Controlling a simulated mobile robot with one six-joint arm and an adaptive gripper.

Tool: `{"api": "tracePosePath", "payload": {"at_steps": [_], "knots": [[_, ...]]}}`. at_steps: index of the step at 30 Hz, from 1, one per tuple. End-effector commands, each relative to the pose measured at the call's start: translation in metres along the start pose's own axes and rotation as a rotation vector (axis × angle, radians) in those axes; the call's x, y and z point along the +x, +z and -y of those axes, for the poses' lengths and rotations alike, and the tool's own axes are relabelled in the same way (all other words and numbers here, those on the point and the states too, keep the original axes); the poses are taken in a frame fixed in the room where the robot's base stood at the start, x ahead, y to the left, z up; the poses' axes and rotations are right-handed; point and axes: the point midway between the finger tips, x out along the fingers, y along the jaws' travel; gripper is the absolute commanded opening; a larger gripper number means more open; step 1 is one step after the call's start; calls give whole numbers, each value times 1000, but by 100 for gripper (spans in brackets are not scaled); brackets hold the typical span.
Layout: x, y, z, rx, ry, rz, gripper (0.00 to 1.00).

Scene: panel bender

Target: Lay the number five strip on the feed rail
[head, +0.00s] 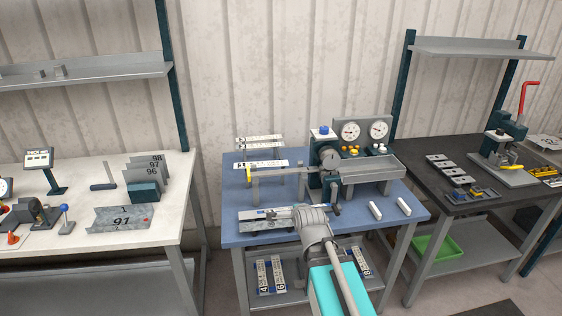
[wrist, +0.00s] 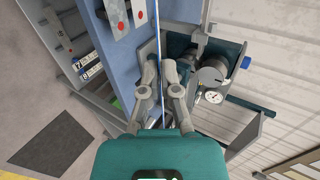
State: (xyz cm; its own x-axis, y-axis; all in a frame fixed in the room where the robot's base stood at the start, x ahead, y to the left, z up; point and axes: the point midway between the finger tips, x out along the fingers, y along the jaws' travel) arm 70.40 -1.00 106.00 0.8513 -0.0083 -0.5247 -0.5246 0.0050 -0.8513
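My gripper (head: 298,216) is over the front of the blue table. In the wrist view its fingers (wrist: 161,68) are closed around a thin strip (wrist: 160,30), seen edge-on as a pale and blue line. In the head view a long grey strip with a white and blue face (head: 266,219) extends left from the gripper, close above or at the table's front edge; its number is not legible. A long narrow bar with a yellow piece at its left end (head: 285,171), which looks like the feed rail, lies behind, left of the machine. The arm hides part of the strip.
The bender (head: 328,158) with two gauges stands at the table's back. Several labelled strips (head: 260,140) sit in a rack back left. Numbered strips (head: 271,274) stand on the shelf below.

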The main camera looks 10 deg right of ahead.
Motion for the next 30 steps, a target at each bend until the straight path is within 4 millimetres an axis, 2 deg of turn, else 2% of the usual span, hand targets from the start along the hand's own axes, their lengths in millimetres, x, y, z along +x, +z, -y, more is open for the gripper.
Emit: {"api": "tracePosePath", "payload": {"at_steps": [5,11,17,24,30], "knots": [[4,2,2,-2,-7,4,0],[32,5,19,-5,-61,12,0],[85,7,56,-8,-180,24,0],[154,8,111,-7,-366,25,0],[193,7,146,-3,-488,14,0]]}}
